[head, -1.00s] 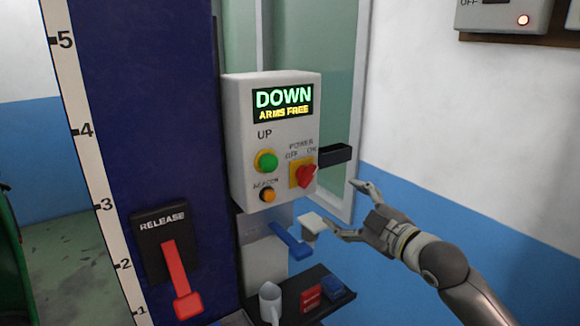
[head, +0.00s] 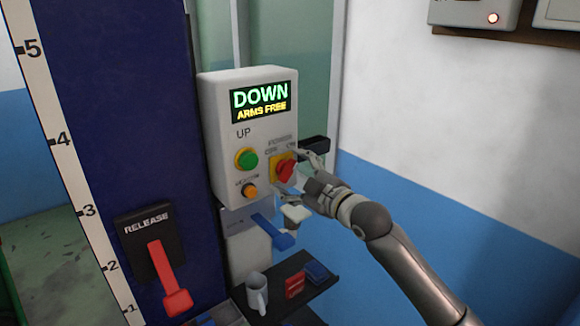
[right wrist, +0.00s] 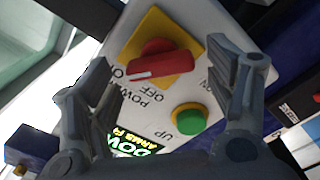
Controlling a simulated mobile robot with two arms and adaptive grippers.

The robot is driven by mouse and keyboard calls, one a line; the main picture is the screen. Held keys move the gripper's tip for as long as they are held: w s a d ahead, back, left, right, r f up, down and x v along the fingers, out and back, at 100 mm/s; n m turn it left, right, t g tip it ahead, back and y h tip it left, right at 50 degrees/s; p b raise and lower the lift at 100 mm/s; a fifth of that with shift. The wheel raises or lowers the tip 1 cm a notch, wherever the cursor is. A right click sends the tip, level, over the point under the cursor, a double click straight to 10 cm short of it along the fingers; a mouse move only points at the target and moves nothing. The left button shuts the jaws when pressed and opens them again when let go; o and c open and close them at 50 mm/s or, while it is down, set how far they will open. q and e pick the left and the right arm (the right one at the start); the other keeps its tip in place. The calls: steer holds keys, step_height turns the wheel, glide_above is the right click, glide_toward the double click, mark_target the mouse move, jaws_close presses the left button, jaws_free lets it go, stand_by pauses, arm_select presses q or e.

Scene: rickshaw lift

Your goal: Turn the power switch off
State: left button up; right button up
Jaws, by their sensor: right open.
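The power switch is a red rotary knob (head: 286,171) on a yellow plate, low on the right of the grey control box (head: 215,130). In the right wrist view the knob (right wrist: 165,66) lies between my fingers, with its white-marked end toward the partly hidden ON label. My right gripper (head: 292,172) is open, with its fingers on either side of the knob in the head view. In the right wrist view my right gripper (right wrist: 166,62) shows gaps to the knob on both sides; contact is not visible. My left gripper is not in view.
A green UP button (head: 246,159) and an orange beacon button (head: 249,191) are left of the switch. A blue lever (head: 272,232) sticks out below the box. A red release lever (head: 168,275) is at left.

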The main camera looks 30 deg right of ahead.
steer(key=shift+w+a, duration=0.15)
steer(key=shift+w, duration=0.45)
steer(key=c, duration=1)
